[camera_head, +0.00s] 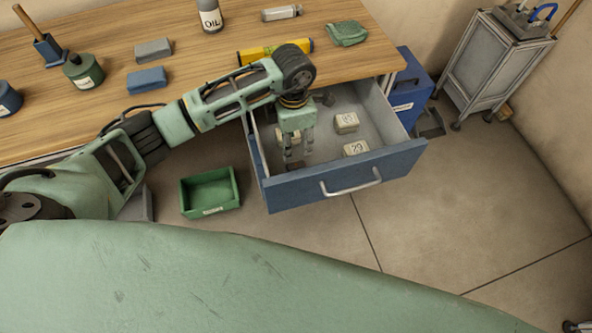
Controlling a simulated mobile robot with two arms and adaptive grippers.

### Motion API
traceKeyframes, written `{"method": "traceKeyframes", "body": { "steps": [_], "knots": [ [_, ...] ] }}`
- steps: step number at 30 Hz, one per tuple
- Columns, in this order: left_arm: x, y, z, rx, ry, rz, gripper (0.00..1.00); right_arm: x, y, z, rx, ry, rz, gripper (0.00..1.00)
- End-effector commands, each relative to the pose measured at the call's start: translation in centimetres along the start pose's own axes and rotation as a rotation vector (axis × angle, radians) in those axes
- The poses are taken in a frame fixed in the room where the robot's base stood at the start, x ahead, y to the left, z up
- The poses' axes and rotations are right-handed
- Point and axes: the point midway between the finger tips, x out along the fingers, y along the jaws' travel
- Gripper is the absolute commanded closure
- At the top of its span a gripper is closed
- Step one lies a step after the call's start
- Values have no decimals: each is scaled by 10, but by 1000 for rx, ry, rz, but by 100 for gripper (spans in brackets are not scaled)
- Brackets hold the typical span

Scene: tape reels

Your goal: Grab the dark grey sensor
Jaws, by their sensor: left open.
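My left gripper (298,152) points down inside the open drawer (375,168), its two fingers apart. A small dark object (296,165) lies on the drawer floor just below the fingertips, partly hidden by them and the drawer front. It may be the dark grey sensor, but it is too small to tell. Another small dark thing (328,99) shows at the back of the drawer, beside my wrist. I cannot tell whether the fingers touch anything. My right gripper is not in view.
The drawer also holds pale numbered blocks (355,149), one partly behind my gripper. A green bin (210,192) stands on the floor to the left. The wooden bench (200,35) carries a grey block (153,50), a blue block (147,79) and an oil bottle (210,17).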

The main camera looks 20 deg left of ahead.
Motion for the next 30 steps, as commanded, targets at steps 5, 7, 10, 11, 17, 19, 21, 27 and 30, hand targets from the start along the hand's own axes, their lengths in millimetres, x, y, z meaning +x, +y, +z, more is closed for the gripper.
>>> {"method": "traceKeyframes", "body": {
  "steps": [5, 7, 10, 11, 17, 19, 21, 27, 30],
  "knots": [
    [36, 0, 0, 0, 0, 0, 56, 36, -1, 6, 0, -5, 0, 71],
    [45, 0, 0, 0, 0, 0, 56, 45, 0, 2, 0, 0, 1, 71],
    [58, 0, 0, 0, 0, 0, 56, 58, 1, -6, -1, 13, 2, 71],
    [61, 0, 0, 0, 0, 0, 56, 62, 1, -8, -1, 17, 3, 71],
    [76, 0, 0, -1, 0, -1, 56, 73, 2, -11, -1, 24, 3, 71],
    [84, 0, 0, -1, 0, 0, 56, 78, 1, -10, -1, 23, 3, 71],
    [90, 0, 1, -1, 0, 0, 56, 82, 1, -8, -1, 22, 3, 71],
    [109, -1, 3, -1, 0, -2, 56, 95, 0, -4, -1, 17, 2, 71],
    [126, 0, 5, -1, 0, -3, 56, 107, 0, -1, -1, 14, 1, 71]
  ]
}}
